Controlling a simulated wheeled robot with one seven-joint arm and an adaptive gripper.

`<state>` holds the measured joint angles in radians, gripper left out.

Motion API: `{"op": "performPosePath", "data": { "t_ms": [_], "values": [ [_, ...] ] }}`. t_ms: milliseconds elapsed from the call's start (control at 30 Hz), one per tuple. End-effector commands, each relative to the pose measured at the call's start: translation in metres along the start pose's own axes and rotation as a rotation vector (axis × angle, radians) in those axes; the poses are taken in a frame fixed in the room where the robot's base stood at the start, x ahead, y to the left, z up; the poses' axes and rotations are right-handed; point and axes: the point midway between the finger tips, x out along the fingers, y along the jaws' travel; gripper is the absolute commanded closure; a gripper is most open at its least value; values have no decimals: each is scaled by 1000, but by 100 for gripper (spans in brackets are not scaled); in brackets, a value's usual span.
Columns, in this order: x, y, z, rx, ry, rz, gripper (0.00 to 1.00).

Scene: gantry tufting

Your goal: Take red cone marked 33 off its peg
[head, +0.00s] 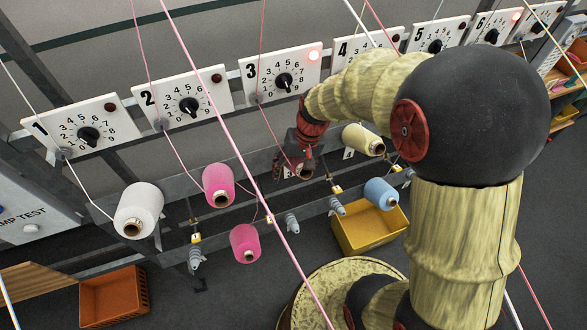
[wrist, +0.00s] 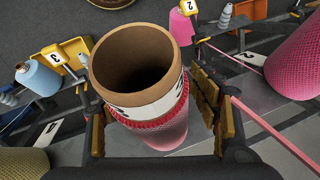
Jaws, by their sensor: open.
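The cone between my fingers shows in the wrist view (wrist: 166,130), with a brown tube mouth facing the camera, a white label band and reddish-pink yarn. Its label is only partly visible, so I cannot read the full number. My gripper (wrist: 150,108) is open, one finger on each side of the cone. The right finger is close to it; contact is unclear. In the head view my gripper (head: 298,166) is at the rail below dial 3, and it and my arm largely hide the cone. The peg inside the cone is hidden.
Pink cones (head: 218,185) (head: 245,243) and a white cone (head: 138,210) stand to the left. A yellow cone (head: 363,140) and blue cone (head: 381,193) are to the right. Yarn strands (head: 225,130) cross the space. A yellow bin (head: 370,232) and orange bin (head: 115,295) sit below.

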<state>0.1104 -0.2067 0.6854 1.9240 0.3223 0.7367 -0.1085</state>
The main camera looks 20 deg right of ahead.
Motion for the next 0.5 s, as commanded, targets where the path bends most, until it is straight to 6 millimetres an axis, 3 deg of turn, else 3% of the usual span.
{"op": "performPosePath", "data": {
  "t_ms": [133,500],
  "values": [
    [0,0,0,0,0,0,38],
    [0,0,0,0,0,0,60]
  ]
}}
